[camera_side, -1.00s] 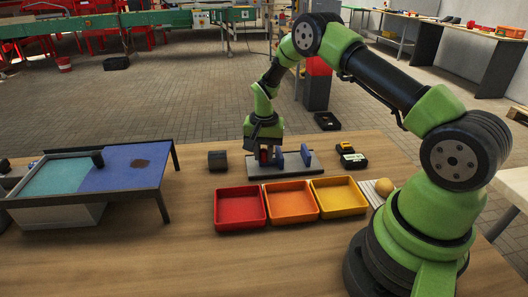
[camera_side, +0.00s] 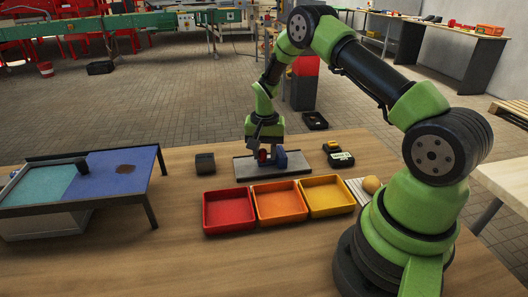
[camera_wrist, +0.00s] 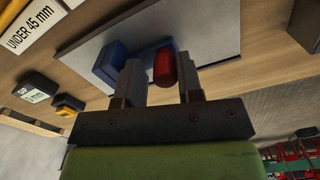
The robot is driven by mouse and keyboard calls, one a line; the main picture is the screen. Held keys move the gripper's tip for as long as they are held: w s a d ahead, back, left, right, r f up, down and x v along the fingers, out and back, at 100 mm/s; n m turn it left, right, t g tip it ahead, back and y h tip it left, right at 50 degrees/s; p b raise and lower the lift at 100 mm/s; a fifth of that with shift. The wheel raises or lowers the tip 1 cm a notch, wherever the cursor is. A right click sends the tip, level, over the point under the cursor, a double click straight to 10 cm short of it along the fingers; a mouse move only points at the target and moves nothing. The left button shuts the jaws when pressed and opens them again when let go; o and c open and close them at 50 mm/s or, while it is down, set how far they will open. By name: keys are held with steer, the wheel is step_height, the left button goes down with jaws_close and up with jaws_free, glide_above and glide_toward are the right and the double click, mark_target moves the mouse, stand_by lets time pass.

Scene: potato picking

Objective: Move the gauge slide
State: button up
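The gauge is a grey base plate (camera_side: 243,172) with blue upright blocks, one of which shows right of my gripper (camera_side: 263,153) in the side view. In the wrist view a large blue block (camera_wrist: 109,62) stands beside the left finger, seemingly touching or nearly so; more blue shows behind the fingers. A red rounded object (camera_wrist: 164,68) sits between my two fingers, close to the right finger, with a gap to the left one. My gripper is low over the plate with its fingers apart. Which blue part slides is not clear.
Red (camera_side: 229,228), orange (camera_side: 279,218) and yellow (camera_side: 326,209) trays stand in front of the gauge. A dark block (camera_side: 205,163) is left, small dark-and-yellow items (camera_side: 332,147) right. A blue-teal table (camera_side: 110,180) stands far left.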

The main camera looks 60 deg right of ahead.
step_height(320, 180, up, 10)
steer(key=shift+f, duration=0.1)
stand_by(0.4)
step_height(320, 180, up, 7)
steer(key=n+t, duration=0.1)
glide_above(264, 150)
steer(key=s+a, duration=0.1)
steer(key=a, duration=0.2)
steer(key=s+a+r+n+t, duration=0.25)
steer(key=s+a+r, duration=0.25)
steer(key=a+r, duration=0.25)
steer(key=s+a+r+n+t+y, duration=0.1)
steer(key=s+a+r+n+t, duration=0.1)
steer(key=s, duration=0.5)
steer(key=s+a+r+n+t+y, duration=0.1)
steer(key=s+a+r+n, duration=0.1)
steer(key=s+a, duration=0.2)
steer(key=s, duration=0.3)
steer(key=shift+s+a+t, duration=0.35)
steer(key=shift+a, duration=0.05)
steer(key=shift+r+n, duration=0.1)
steer(key=shift+n, duration=0.15)
